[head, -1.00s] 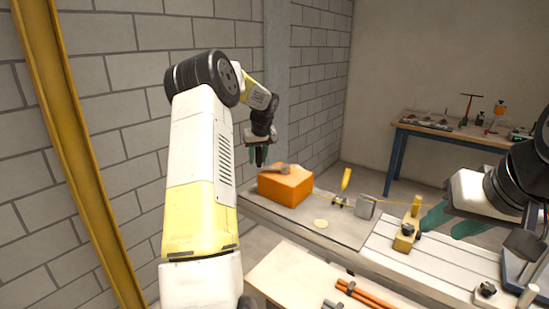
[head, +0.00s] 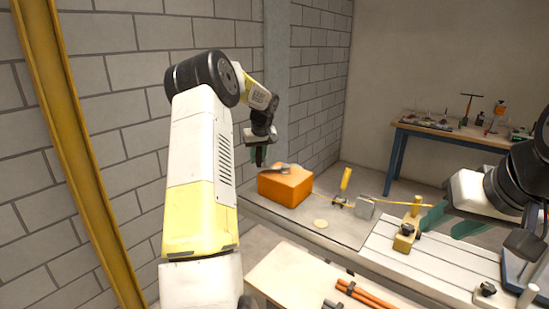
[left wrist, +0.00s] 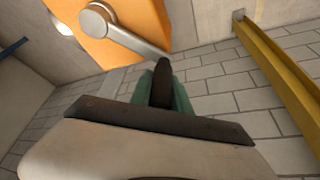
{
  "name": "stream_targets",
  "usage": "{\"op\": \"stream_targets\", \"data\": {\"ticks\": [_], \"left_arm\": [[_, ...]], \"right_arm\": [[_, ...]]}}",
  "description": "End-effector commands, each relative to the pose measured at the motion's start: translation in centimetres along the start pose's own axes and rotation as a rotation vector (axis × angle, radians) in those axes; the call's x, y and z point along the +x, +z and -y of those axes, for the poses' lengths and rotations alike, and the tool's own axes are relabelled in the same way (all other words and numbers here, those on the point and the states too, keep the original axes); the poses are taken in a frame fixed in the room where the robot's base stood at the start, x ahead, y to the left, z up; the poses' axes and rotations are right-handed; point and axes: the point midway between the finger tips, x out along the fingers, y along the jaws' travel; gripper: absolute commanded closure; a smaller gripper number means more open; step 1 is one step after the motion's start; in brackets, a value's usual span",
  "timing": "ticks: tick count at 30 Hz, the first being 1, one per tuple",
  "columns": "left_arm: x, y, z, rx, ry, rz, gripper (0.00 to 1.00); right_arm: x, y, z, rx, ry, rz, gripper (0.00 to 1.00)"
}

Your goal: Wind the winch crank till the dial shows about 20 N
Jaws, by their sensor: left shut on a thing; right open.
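The orange winch box (head: 285,187) stands at the left end of the long bench. Its grey crank arm (head: 278,169) lies across the top; in the left wrist view the arm (left wrist: 130,37) runs from a round hub to a dark upright handle (left wrist: 162,82). My left gripper (head: 258,156) points down over the crank's end, shut on that handle, with green fingers around it. My right gripper (head: 450,222) is open and empty, beside a yellow block (head: 408,232) on the bench. I cannot make out a dial reading.
A yellow upright lever (head: 345,180) and a grey block (head: 365,207) stand right of the winch, along a thin yellow line. A lower table (head: 285,278) with orange rods is in front. A blue-legged bench (head: 455,133) with small items stands behind.

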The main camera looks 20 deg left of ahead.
Motion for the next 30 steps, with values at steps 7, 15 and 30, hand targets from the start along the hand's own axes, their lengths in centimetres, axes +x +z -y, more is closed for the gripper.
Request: {"op": "stream_targets", "data": {"ticks": [7,15,30], "left_arm": [[0.0,0.1,0.0,0.001,0.000,0.001,1.00],[0.0,0.1,0.0,0.001,0.000,0.001,1.00],[1.1,-2.4,-1.7,0.266,0.112,0.001,1.00]], "right_arm": [[0.0,0.0,0.0,0.000,0.000,0.000,0.59],[0.0,0.0,0.0,0.000,0.000,0.000,0.59],[0.0,0.0,0.0,0.000,0.000,0.000,0.59]]}}
